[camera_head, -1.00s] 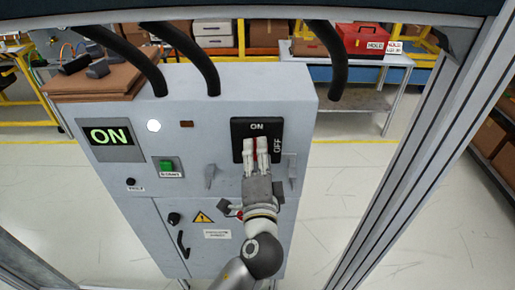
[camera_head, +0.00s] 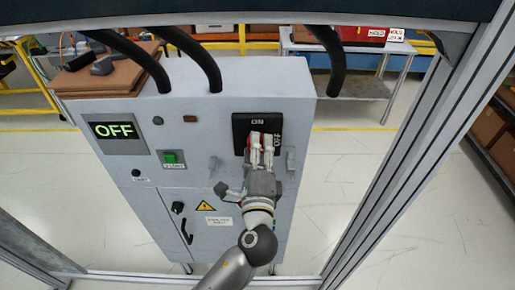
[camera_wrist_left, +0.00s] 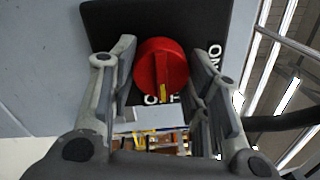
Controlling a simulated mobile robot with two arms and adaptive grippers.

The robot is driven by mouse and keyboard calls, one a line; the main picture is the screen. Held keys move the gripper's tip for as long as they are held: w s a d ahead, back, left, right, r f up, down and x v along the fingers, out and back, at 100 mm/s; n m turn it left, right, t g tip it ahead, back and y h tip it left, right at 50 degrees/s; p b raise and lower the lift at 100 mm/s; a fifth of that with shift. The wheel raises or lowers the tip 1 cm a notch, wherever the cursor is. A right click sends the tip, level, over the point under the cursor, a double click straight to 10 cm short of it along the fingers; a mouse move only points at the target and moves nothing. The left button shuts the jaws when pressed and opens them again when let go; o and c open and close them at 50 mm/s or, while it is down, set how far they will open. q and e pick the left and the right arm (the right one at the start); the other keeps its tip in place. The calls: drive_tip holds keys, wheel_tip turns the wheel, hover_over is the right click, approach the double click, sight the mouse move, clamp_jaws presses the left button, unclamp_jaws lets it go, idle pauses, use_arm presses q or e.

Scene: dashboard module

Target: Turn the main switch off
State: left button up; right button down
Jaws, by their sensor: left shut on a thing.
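The main switch is a red round knob (camera_wrist_left: 162,72) on a black plate (camera_head: 241,130) marked ON and OFF, at the upper right of the grey cabinet. In the left wrist view the knob's raised grip runs up and down, with its yellow mark at the OFF lettering. My left gripper (camera_head: 262,142) has its fingers on either side of the knob and is shut on it; it also shows in the left wrist view (camera_wrist_left: 163,88). The fingers hide most of the knob in the head view. The display (camera_head: 115,130) reads OFF. My right gripper is not in view.
The grey cabinet (camera_head: 190,110) also bears a green start button (camera_head: 170,158), a dark round lamp (camera_head: 158,120) and a black door handle (camera_head: 184,225). Black cables (camera_head: 205,60) hang over its top. A metal frame post (camera_head: 405,160) stands at the right.

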use_arm(q)
drive_tip(key=o, duration=1)
drive_tip(key=shift+o, duration=0.2)
drive_tip(key=s, duration=1.2)
drive_tip(key=shift+f, duration=0.45)
